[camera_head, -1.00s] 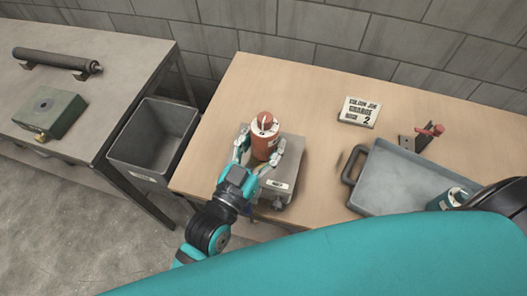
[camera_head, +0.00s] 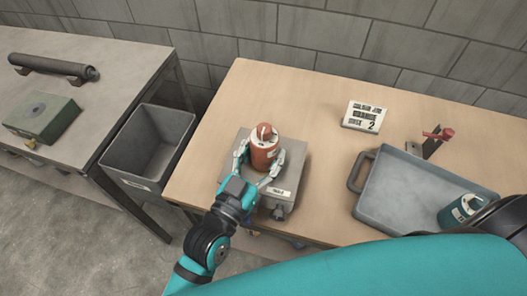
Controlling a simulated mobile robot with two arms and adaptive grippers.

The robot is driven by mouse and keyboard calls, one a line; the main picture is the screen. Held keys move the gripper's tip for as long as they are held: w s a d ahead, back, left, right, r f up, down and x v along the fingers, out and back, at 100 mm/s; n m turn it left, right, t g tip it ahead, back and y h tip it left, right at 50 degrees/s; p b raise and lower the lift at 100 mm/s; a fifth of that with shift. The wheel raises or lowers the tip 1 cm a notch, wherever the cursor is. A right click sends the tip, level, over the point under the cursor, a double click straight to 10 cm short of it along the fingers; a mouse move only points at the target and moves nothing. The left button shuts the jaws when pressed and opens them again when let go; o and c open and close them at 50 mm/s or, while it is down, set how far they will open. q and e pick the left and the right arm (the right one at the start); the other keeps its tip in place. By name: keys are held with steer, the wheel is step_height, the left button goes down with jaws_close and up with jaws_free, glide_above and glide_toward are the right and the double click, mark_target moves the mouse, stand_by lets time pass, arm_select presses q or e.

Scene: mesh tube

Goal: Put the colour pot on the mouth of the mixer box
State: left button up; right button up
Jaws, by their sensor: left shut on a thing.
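The colour pot (camera_head: 265,150) is an upright orange-red jar with a white band and an orange-red cap. My left gripper (camera_head: 258,168) is shut on it, one finger on each side. The pot stands over the middle of a grey box (camera_head: 231,172) with a small white label, apparently the mixer box. The pot and fingers hide the box's mouth. I cannot tell whether the pot rests on it or hangs just above. My right gripper is not in view.
A grey tray (camera_head: 385,192) holding a teal pot (camera_head: 460,209) lies at the right. A sign (camera_head: 365,115) reading orange, 2, and a red-handled clamp (camera_head: 436,136) stand behind. A grey bin (camera_head: 150,150) and a second table with a green box (camera_head: 42,117) are at the left.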

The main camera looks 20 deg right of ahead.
arm_select(q)
steer(key=shift+s+f, duration=0.15)
steer(key=shift+f, duration=0.6)
steer(key=o, duration=1.2)
steer(key=shift+s+f, duration=0.1)
steer(key=shift+f, duration=0.1)
steer(key=shift+o, duration=0.2)
steer(key=shift+a+r, duration=0.1)
steer(key=shift+r, duration=0.55)
steer(key=b+v, duration=0.1)
steer(key=v, duration=1)
steer(key=shift+a+r, duration=0.3)
steer(key=shift+r, duration=0.05)
steer(key=shift+s, duration=0.1)
